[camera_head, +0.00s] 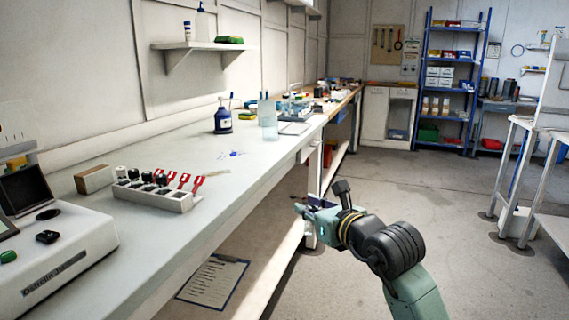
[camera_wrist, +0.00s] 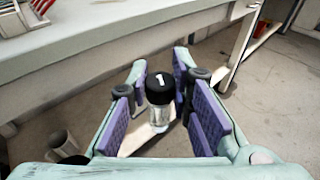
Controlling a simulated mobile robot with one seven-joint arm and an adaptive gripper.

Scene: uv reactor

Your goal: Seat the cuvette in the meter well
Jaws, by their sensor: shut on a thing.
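My gripper (camera_wrist: 165,112) is shut on the cuvette (camera_wrist: 159,118), a clear vial with a black cap marked "1", which sits between the purple pads in the wrist view. In the head view my gripper (camera_head: 308,208) is off the front edge of the bench, right of centre; the cuvette is hard to make out there. The meter (camera_head: 70,262) is a white box at the lower left of the head view, with a raised dark lid (camera_head: 25,188). A dark round opening (camera_head: 48,214), seemingly the well, is on its top, far left of my gripper.
A white rack (camera_head: 150,197) with several black-capped vials and red tags stands on the bench (camera_head: 240,160) right of the meter. A brown box (camera_head: 93,179) is behind it. A clipboard (camera_head: 213,281) lies below.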

